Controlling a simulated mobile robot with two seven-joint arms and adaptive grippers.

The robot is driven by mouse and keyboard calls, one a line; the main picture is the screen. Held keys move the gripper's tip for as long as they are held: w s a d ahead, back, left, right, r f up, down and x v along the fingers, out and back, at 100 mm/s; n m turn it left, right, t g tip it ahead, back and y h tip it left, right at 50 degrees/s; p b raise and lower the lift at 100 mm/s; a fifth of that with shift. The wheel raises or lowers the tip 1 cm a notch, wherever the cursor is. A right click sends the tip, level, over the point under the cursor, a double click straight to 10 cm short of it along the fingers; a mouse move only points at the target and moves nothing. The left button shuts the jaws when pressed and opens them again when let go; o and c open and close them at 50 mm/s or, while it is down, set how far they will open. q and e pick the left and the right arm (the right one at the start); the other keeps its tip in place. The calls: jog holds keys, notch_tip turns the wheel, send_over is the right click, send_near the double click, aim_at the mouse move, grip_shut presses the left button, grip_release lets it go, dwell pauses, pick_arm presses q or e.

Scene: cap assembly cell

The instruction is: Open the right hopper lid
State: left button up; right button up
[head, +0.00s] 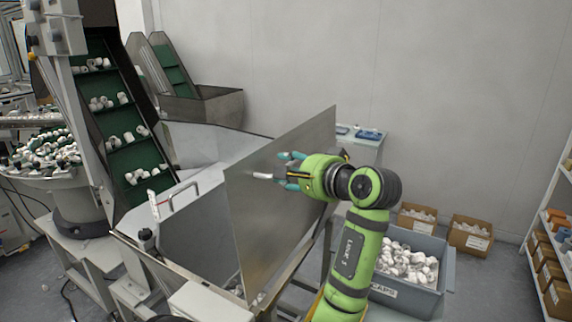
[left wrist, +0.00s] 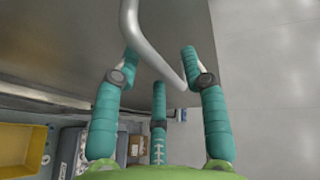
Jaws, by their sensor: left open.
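The right hopper lid (head: 285,205) is a flat grey metal plate standing steeply raised on the hopper (head: 195,235). Part of the hopper's inside shows beside it, with some white caps low down. A pale bar handle (head: 262,176) is on the lid; in the left wrist view the handle (left wrist: 152,52) is a bent bar reaching between my fingers. My left gripper (head: 288,170) has teal fingers and is at the lid's upper part. In the left wrist view its fingers (left wrist: 160,75) are spread around the handle, not closed on it. My right gripper is not in view.
A grey bin of white caps (head: 405,265) stands right of my arm. Cardboard boxes (head: 470,235) sit behind it, and a shelf (head: 555,240) is at the far right. A green conveyor (head: 125,120) rises on the left. Floor is free between bin and shelf.

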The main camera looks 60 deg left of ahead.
aim_at(268, 164)
pick_arm(q)
jog(key=shift+s+a+f, duration=0.1)
jog(key=shift+a+f, duration=0.1)
jog(key=shift+a, duration=0.5)
grip_shut()
jog(key=s+a, duration=0.1)
jog(key=a, duration=0.1)
jog(key=s+a+p, duration=0.1)
jog(key=a, duration=0.1)
jog(key=shift+s+r, duration=0.1)
jog(key=shift+s, duration=0.05)
jog(key=shift+s+a, duration=0.2)
jog(key=shift+a, duration=0.25)
jog(key=shift+d, duration=0.1)
